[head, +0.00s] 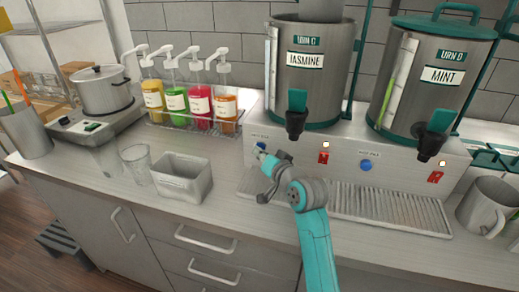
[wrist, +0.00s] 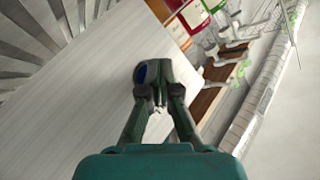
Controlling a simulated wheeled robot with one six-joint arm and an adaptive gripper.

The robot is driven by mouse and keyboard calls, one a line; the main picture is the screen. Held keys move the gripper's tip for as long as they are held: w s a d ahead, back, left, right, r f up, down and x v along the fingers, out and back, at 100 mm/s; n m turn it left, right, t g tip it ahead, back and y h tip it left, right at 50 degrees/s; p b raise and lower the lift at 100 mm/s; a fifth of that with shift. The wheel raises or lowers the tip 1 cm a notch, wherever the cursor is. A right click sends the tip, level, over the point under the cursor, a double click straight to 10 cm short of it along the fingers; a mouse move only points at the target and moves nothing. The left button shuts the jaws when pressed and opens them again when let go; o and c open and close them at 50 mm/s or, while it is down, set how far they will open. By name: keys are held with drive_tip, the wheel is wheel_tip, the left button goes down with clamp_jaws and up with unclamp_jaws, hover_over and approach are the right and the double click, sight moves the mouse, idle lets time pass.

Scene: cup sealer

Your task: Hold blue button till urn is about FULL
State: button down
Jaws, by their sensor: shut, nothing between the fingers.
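The JASMINE urn (head: 312,85), labelled URN C, stands on the left of the metal base. Its pale sight gauge (head: 271,70) is on its left side; I cannot read the level. The MINT urn (head: 425,85), labelled URN D, stands to the right, with yellow-green in its gauge (head: 398,88). A blue button (head: 261,146) is on the base front below the JASMINE urn, and another blue button (head: 365,166) is farther right. My gripper (head: 261,157) is shut and empty at the left button. In the wrist view, blue shows just behind my fingertips (wrist: 154,76); contact is unclear.
A ridged drip tray (head: 390,213) runs along the base front. A square metal bin (head: 182,180) and a clear glass (head: 137,165) stand left of my gripper. Pump bottles (head: 190,105) stand behind them. A metal pitcher (head: 486,207) is at the far right.

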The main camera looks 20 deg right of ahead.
drive_tip(key=shift+s, duration=0.1)
drive_tip(key=shift+s+a, duration=0.6)
drive_tip(key=shift+s, duration=0.1)
drive_tip(key=shift+s, duration=0.1)
drive_tip(key=shift+s+a, duration=0.75)
drive_tip(key=shift+s, duration=0.25)
drive_tip(key=shift+s+a, duration=0.7)
drive_tip(key=shift+s, duration=0.25)
